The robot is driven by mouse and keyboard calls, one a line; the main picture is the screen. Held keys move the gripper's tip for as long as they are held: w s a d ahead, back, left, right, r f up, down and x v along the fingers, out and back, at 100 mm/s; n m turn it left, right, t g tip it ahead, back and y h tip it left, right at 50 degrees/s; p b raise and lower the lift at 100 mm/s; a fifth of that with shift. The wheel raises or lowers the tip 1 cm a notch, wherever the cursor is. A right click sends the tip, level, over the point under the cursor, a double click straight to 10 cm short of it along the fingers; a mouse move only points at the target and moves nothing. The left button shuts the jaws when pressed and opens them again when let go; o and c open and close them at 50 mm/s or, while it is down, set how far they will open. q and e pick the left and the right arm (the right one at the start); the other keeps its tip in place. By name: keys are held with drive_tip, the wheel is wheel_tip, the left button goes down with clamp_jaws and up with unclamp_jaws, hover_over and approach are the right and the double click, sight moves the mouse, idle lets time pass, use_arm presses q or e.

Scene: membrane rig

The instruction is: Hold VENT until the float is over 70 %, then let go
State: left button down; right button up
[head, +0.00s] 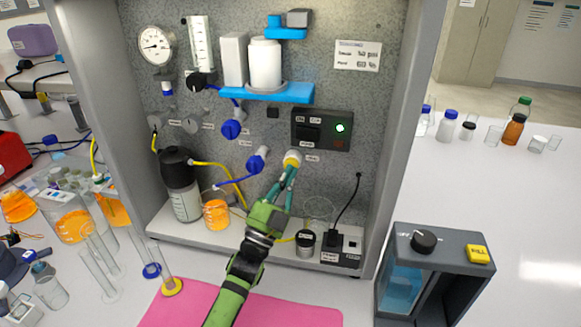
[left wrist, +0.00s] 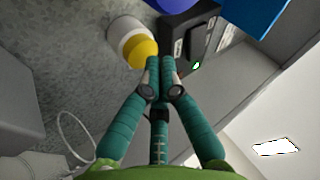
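The yellow round button (head: 292,157) in a pale collar is on the grey panel, below the black switch box. The small label beside it is too small to read, so I cannot confirm it says VENT. My left gripper (head: 291,171) has its teal fingers together at the button's lower edge. In the left wrist view the shut fingertips (left wrist: 160,63) overlap the edge of the yellow button (left wrist: 141,51); whether it is pressed in I cannot tell. The clear upright float tube (head: 201,45) is at the panel's upper left; its float level is not readable. My right gripper is not in view.
The switch box (head: 322,130) with a lit green lamp is just above the button. Blue valves (head: 257,160) sit to its left. A beaker of orange liquid (head: 216,213) and a dark-capped bottle (head: 181,190) stand on the rig's ledge. A pink mat (head: 180,305) lies in front.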

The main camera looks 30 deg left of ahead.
use_arm(q)
drive_tip(key=shift+w+a+b, duration=0.15)
drive_tip(key=shift+w+b, duration=0.2)
drive_tip(key=shift+w, duration=0.15)
idle(0.6)
drive_tip(key=shift+s+r, duration=0.1)
idle(1.5)
drive_tip(key=shift+s+d+p, duration=0.25)
drive_tip(key=shift+s+p, duration=0.15)
drive_tip(key=shift+s, duration=0.4)
drive_tip(key=s+p, duration=0.1)
drive_tip(key=s, duration=0.1)
drive_tip(key=s+d+p, duration=0.1)
drive_tip(key=s, duration=0.1)
drive_tip(key=shift+s+d, duration=0.1)
drive_tip(key=shift+s, duration=0.3)
